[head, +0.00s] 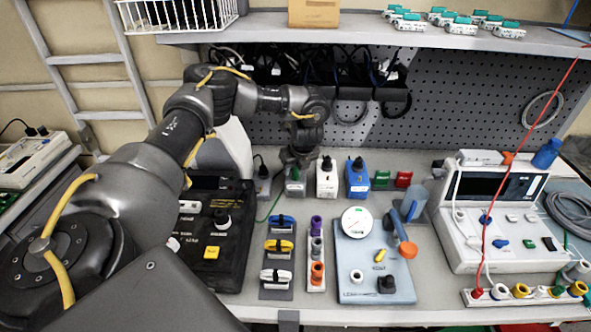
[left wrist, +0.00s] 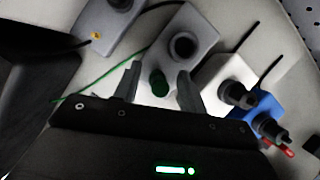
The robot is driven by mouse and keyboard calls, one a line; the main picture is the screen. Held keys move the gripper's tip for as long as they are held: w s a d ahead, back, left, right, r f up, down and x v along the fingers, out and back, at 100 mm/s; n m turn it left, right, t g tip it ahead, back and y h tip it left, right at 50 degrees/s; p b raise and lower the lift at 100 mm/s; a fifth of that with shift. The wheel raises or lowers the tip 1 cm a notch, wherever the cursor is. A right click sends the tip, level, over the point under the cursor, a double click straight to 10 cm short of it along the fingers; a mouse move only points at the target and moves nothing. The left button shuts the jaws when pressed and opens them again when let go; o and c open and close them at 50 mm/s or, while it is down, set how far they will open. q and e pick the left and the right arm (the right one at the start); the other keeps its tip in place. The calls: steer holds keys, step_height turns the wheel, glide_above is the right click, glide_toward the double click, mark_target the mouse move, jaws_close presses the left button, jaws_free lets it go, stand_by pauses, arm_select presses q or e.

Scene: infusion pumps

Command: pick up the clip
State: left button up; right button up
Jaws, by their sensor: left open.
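My left gripper (head: 296,163) points down over a small grey box (head: 295,187) at the back of the bench. In the left wrist view its two fingers (left wrist: 159,86) are apart, one on each side of a small green round piece (left wrist: 159,83). I cannot tell whether they touch it. A thin green wire (left wrist: 98,81) runs nearby. I cannot tell for sure that the green piece is the clip; the gripper hides much of it in the head view. My right gripper is not in view.
A white box (head: 327,180) and a blue box (head: 357,178) stand close to the right of the gripper. A black device (head: 232,250) lies in front left. A blue-grey plate (head: 370,256) and a white monitor unit (head: 503,236) stand further right.

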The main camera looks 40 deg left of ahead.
arm_select(q)
steer(key=shift+x, duration=0.75)
steer(key=shift+c, duration=0.6)
jaws_close()
steer(key=shift+r, duration=0.1)
